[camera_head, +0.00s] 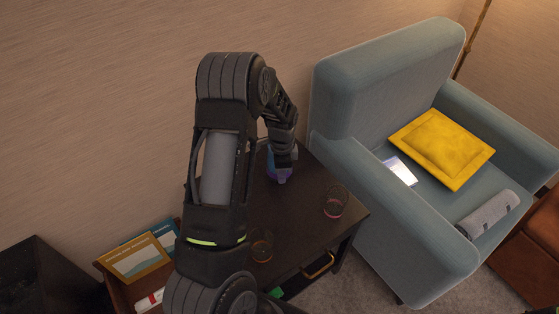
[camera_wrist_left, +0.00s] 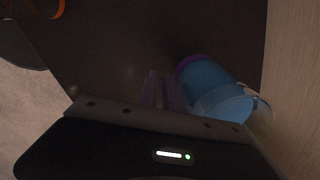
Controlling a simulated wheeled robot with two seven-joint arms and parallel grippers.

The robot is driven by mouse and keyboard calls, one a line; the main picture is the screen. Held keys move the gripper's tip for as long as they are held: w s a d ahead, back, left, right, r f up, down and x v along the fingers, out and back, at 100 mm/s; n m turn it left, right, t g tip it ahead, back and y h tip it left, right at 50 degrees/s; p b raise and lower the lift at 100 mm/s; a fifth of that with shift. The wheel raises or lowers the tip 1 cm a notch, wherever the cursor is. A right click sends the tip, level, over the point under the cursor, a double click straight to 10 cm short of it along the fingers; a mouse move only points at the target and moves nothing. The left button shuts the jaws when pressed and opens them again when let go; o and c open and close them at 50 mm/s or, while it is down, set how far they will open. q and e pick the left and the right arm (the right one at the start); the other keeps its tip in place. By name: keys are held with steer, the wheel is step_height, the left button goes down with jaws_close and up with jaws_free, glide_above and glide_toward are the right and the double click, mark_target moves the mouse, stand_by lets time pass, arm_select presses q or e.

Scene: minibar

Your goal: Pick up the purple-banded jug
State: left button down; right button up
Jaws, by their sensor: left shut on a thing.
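The purple-banded jug (camera_head: 279,174) is at the back of the dark side table, partly hidden by my left arm. In the left wrist view the jug (camera_wrist_left: 212,88) is blue with a purple band at one end, and it appears tilted in that picture. My left gripper (camera_head: 284,163) is at the jug from above. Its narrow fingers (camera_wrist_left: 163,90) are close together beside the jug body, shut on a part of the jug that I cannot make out. I cannot tell whether the jug is clear of the table. My right gripper is not in view.
The dark side table (camera_head: 312,183) also holds a pink-tinted glass (camera_head: 335,202) at right and an amber glass (camera_head: 261,246) near the front. A blue armchair (camera_head: 370,215) with a yellow cushion (camera_head: 440,148) stands close on the right. The wall is behind the table.

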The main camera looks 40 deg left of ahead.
arm_select(q)
steer(key=shift+s+d+f, duration=0.1)
steer(key=shift+s+d, duration=0.05)
steer(key=shift+s, duration=0.05)
steer(key=shift+r, duration=0.2)
steer(key=shift+w+r, duration=0.15)
steer(key=shift+r, duration=0.65)
steer(key=shift+w+r, duration=0.1)
steer(key=shift+r, duration=4.05)
